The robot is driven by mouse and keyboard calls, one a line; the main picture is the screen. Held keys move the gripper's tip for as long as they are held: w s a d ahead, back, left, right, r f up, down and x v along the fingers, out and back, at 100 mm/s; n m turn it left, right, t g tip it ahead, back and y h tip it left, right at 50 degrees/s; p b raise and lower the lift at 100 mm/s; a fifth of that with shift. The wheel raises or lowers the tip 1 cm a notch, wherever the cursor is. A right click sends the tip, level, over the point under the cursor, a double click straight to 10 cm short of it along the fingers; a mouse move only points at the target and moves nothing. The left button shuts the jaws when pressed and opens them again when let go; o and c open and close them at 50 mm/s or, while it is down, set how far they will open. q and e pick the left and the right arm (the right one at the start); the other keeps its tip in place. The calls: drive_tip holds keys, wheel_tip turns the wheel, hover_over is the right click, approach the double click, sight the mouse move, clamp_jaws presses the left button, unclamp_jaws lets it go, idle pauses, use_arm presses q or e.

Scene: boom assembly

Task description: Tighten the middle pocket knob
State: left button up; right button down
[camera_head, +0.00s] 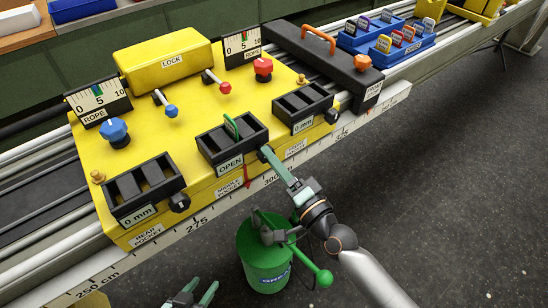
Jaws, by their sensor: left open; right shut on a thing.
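The middle pocket (213,143) is a black box at the front of the yellow carriage (185,80), and its display reads OPEN. A thin green piece (232,127) stands upright in it. The middle pocket knob is at the box's right end, mostly hidden by my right gripper (267,156), which is shut on it. My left gripper (196,293) is open and empty at the bottom edge, well below the carriage, only partly in view.
The rear pocket (143,190) and front pocket (304,105) flank the middle one, with dark knobs; the rear display reads 0 mm. A green canister (262,262) stands below. A blue tray (390,47) with tags is at the upper right. Dark floor is clear at right.

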drive_tip(key=m+p, duration=0.1)
drive_tip(key=m, duration=0.3)
drive_tip(key=m+h+p, duration=0.1)
drive_tip(key=m, duration=0.4)
drive_tip(key=shift+a+m+h+p, duration=0.1)
drive_tip(key=shift+m+h+p, duration=0.2)
drive_tip(key=shift+m, duration=0.3)
drive_tip(key=shift+c, duration=1.5)
unclamp_jaws()
drive_tip(key=shift+s, duration=0.1)
drive_tip(key=b+v, duration=0.2)
drive_tip(key=v, duration=1)
drive_tip(key=shift+s, duration=0.2)
